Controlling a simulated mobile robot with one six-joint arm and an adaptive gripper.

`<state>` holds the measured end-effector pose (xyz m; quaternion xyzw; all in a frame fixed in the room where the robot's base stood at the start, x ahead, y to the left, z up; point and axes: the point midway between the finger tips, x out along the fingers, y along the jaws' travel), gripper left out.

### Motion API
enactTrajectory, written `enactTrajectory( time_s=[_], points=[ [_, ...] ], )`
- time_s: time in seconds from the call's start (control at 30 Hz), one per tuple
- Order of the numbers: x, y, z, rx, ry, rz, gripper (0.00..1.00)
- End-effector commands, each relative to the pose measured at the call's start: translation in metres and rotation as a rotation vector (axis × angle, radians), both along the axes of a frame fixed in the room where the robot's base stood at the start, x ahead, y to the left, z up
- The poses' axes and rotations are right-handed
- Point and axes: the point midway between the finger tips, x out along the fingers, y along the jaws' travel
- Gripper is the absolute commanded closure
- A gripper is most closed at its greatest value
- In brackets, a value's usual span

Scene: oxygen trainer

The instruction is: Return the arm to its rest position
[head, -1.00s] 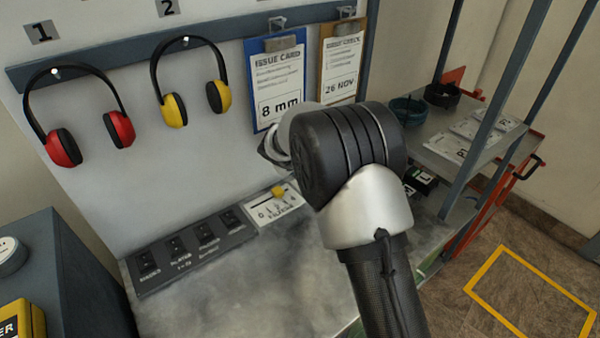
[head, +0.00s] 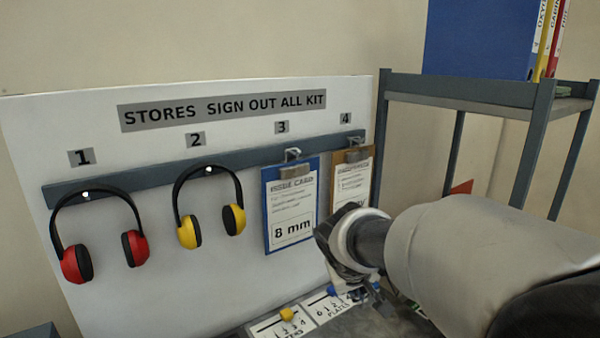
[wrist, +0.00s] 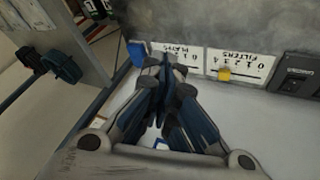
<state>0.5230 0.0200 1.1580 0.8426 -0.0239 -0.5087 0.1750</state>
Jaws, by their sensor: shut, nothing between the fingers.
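My gripper (wrist: 168,78) fills the lower middle of the wrist view, its fingers drawn together with nothing between them. In the head view my arm reaches in from the right, and my gripper (head: 372,296) hangs at its end, partly hidden by the wrist. It is in front of the sign-out board (head: 150,270), below the clipboards. The fingertips appear close to the blue slider knob (wrist: 137,54) of the plates scale in the wrist view; I cannot tell whether they touch it.
The board carries red earmuffs (head: 136,247), yellow earmuffs (head: 187,232), a blue clipboard (head: 268,240) and a brown clipboard (head: 337,195). A yellow slider knob (head: 287,314) sits on the bench scale. A shelf rack (head: 480,92) stands at the right, with a blue binder (head: 475,40) on top.

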Motion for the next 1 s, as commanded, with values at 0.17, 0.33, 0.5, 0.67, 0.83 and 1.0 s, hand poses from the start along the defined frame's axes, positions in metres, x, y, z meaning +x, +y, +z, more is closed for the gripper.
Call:
enactTrajectory(
  time_s=[0.17, 0.33, 0.5, 0.67, 0.83, 1.0],
  points=[
    [-0.096, -0.029, 0.031, 0.086, 0.024, -0.085, 1.0],
    [-0.185, -0.036, 0.034, 0.181, 0.05, -0.135, 1.0],
    [-0.249, -0.03, 0.022, 0.266, 0.066, -0.154, 1.0],
    [-0.278, -0.023, 0.012, 0.311, 0.073, -0.157, 1.0],
    [-0.285, -0.022, 0.009, 0.321, 0.075, -0.155, 1.0],
    [-0.284, -0.022, 0.009, 0.32, 0.075, -0.156, 1.0]
  ],
)
